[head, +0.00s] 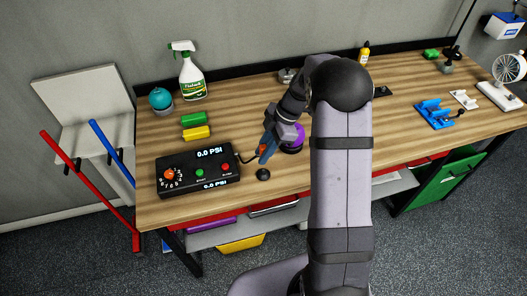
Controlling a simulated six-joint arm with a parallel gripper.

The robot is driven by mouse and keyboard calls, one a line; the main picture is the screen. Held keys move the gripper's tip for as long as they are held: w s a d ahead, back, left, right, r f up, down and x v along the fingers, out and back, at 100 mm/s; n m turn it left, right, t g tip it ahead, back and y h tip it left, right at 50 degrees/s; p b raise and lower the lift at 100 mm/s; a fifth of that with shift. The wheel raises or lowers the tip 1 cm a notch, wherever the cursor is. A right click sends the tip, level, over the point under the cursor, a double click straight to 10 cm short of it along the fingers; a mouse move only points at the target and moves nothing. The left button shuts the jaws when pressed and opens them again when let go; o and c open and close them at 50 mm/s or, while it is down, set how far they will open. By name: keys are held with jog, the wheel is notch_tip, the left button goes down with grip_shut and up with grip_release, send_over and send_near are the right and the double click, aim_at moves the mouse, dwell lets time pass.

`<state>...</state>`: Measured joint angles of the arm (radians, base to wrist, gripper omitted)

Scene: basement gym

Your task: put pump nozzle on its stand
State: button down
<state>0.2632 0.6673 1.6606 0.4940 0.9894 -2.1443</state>
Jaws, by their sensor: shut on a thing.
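A black pump box (198,171) with two "0.0 PSI" displays, a dial and green and red buttons sits at the left front of the bench. A blue and orange pump nozzle (266,152) is in my gripper (270,142), which is shut on it and partly hides it. A dark hose (247,159) runs between the box and the nozzle. A small black round piece (263,174) lies just below the nozzle in the picture; it may be the stand, but I cannot tell for sure. I cannot tell how high the nozzle is above the bench.
A purple round object (293,141) is close right of my gripper, partly hidden by my arm. Green (193,119) and yellow (196,132) blocks, a spray bottle (192,78) and a teal ball (160,98) stand behind the box. Bare wood (235,115) lies left of my gripper.

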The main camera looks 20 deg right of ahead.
jog(key=shift+f+b, duration=1.7)
jog(key=shift+f, duration=0.45)
jog(key=shift+b, duration=0.8)
dwell(0.5)
jog(key=shift+f+b, duration=1.15)
jog(key=shift+f, duration=0.1)
jog(key=c, duration=1.5)
grip_release()
jog(key=shift+r, duration=0.1)
jog(key=b+v, duration=0.2)
jog(key=v, duration=0.5)
jog(key=shift+d, duration=0.1)
